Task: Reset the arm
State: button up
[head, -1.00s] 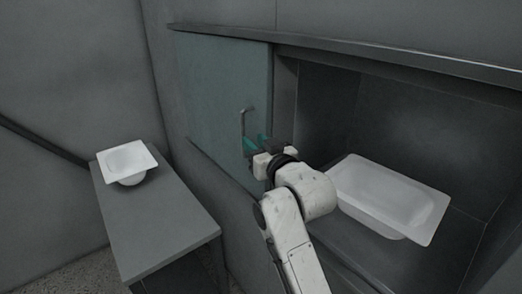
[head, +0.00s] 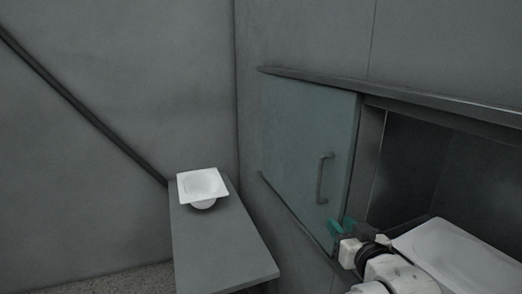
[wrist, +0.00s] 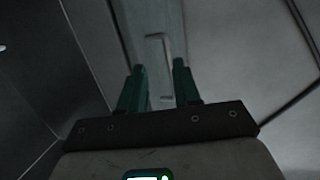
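My gripper (head: 342,228) is at the lower right of the head view, in front of the lower right corner of the sliding door. In the wrist view my gripper (wrist: 158,72) has its two green fingers apart, with nothing between them. The door's bar handle (head: 322,178) stands upright above and left of the gripper in the head view. The handle (wrist: 160,62) also shows beyond the fingertips in the wrist view, apart from them. Most of my arm is cut off by the head view's bottom edge.
The greenish sliding door (head: 300,140) covers the left of a wall recess. A white bathtub shell (head: 455,258) lies in the open right part, close to my arm. A white basin shell (head: 204,187) sits on a grey table (head: 215,240). Air above the table is clear.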

jog(key=s+d+f+g, duration=0.1)
jog(key=s+f+g, duration=0.2)
jog(key=s+f, duration=0.35)
jog(key=s+d+f+g, duration=0.2)
jog(key=s+f, duration=0.2)
jog(key=f, duration=0.5)
jog(key=s+d+f+g, duration=0.1)
jog(key=s+f+g, duration=0.2)
jog(key=s, duration=0.7)
jog(key=s+d+f+m+g+h, duration=0.1)
jog(key=s+f+g, duration=0.2)
jog(key=s+f, duration=0.3)
jog(key=s+d+f+g, duration=0.1)
jog(key=s+f+g, duration=0.3)
jog(key=s, duration=1)
jog(key=shift+s+d+f+h, duration=0.15)
jog(key=shift+s+f+h, duration=0.15)
jog(key=shift+f+h, duration=0.1)
